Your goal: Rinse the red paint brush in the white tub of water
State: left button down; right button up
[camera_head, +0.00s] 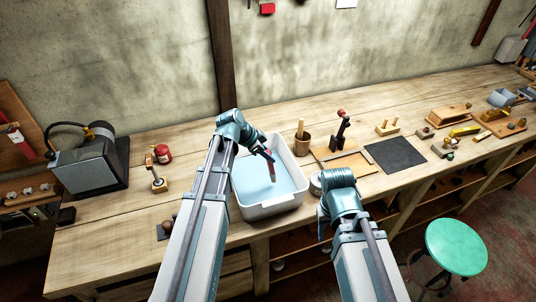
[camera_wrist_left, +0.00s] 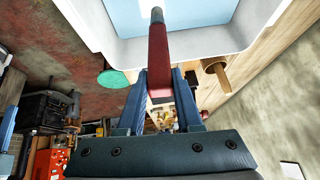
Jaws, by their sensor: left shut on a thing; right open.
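The white tub (camera_head: 268,211) stands on the workbench and holds pale blue water (camera_head: 262,186). My left gripper (camera_head: 264,153) is above the tub and shut on the red brush (camera_head: 272,172), which points down toward the water. In the left wrist view the red brush (camera_wrist_left: 158,55) runs up from between the fingers of my left gripper (camera_wrist_left: 160,85) to a dark grey end over the water. I cannot tell whether that end touches the water. My right gripper (camera_head: 323,217) is open near the bench's front edge, right of the tub, its fingers small and partly hidden.
A brown cup with a wooden handle (camera_head: 302,143) stands just right of the tub. A dark mat (camera_head: 395,154) and several wooden tools lie further right. A green stool (camera_head: 456,246) is on the floor.

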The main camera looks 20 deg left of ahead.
pick_arm(q)
notch_tip(320, 180, up, 11)
jog(key=p, duration=1)
jog(key=shift+r, duration=0.15)
jog(key=shift+s, duration=0.1)
dwell(0.7)
